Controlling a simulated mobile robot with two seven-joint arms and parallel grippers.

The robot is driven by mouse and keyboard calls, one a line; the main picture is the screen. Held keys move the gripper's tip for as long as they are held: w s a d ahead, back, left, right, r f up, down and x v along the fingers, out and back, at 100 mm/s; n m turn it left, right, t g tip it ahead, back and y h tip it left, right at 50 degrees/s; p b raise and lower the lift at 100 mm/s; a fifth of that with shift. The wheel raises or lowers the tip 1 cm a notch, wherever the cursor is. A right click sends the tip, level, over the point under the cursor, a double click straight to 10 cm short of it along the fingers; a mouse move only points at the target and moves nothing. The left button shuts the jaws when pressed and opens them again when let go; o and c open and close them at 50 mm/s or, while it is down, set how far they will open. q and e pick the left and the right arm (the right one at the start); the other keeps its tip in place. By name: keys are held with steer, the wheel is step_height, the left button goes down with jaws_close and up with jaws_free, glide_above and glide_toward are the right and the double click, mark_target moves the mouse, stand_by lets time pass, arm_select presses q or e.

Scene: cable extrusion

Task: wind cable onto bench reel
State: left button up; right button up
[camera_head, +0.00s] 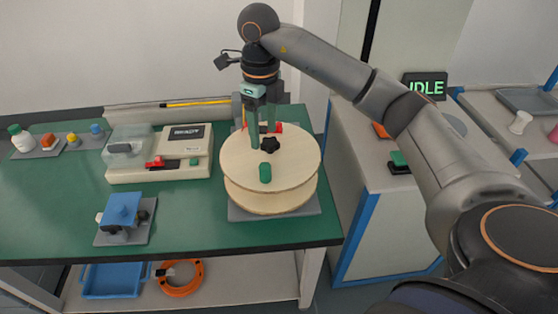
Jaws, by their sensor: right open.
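The bench reel (240,160) has pale wooden flanges and lies flat on a grey base plate (306,208) on the green bench. A black star-shaped knob (270,145) is at its centre, and a green crank peg (265,173) stands on the top flange. My right gripper (262,139) reaches down over the back of the reel. Its two green fingers are apart, with nothing seen between them, close behind the knob. I cannot tell whether they touch the flange. An orange cable coil (167,290) lies on the shelf below. My left gripper is not in view.
A cream machine (150,176) with a red lever and a blue clamp block (121,208) stand left of the reel. Small bottles and parts sit at the far left. A blue tray (110,281) is below. A screen (425,87) at right reads IDLE.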

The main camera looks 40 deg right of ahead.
mark_target(265, 165)
step_height(265, 165, down, 12)
steer(key=shift+f+p, duration=0.25)
steer(key=shift+p, duration=0.3)
jaws_close()
stand_by(0.4)
steer(key=shift+w, duration=0.1)
stand_by(0.9)
